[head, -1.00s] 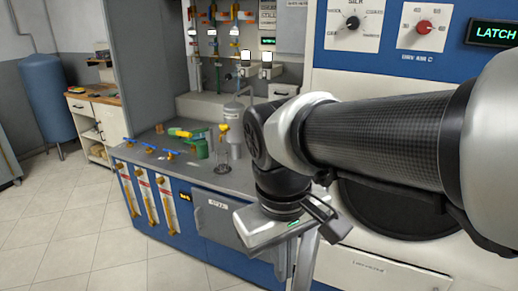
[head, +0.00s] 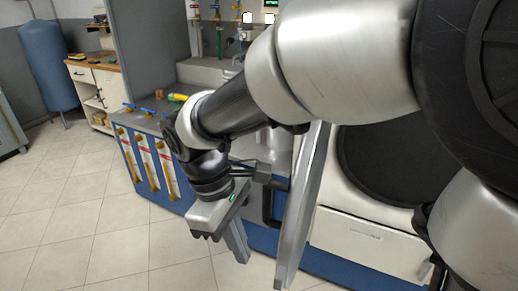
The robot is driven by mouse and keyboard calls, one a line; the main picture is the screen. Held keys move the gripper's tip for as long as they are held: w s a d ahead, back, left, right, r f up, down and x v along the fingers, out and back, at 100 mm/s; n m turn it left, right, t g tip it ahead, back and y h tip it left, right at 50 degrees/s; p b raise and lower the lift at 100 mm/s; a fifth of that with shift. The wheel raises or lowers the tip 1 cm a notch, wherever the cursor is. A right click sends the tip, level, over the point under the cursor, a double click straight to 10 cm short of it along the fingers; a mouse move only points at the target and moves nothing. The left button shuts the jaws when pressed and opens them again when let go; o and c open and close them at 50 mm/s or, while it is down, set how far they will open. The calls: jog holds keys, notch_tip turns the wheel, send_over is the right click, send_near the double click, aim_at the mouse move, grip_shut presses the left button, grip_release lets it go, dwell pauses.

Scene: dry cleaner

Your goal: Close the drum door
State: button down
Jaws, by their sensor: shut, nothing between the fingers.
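The drum door (head: 302,215) is a grey slab seen almost edge-on, standing open and sticking out from the machine front toward me. A dark bar, perhaps its handle, shows on its left side. The round black drum opening (head: 392,168) is to the right of the door, partly covered by my arm. My gripper (head: 238,250) is shut and empty, hanging to the left of the door with fingers pointing down. Whether it touches the door cannot be told. My arm hides the upper machine front.
A counter with blue front panels and several gauge tubes (head: 145,165) stands left of the door. A white panel (head: 368,240) is below the drum opening. A blue tank (head: 48,68) and wooden-topped cabinet (head: 98,85) are at the back left. The tiled floor (head: 70,220) at left is clear.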

jog(key=shift+s+d+f, duration=0.25)
jog(key=shift+d+f, duration=0.3)
jog(key=shift+d, duration=0.25)
jog(key=shift+s+d+f, duration=0.2)
jog(key=shift+d+f, duration=0.35)
jog(key=shift+d, duration=0.2)
jog(key=shift+s+d+f, duration=0.25)
jog(key=shift+d+f, duration=0.3)
jog(key=shift+d, duration=0.25)
jog(key=shift+d, duration=0.1)
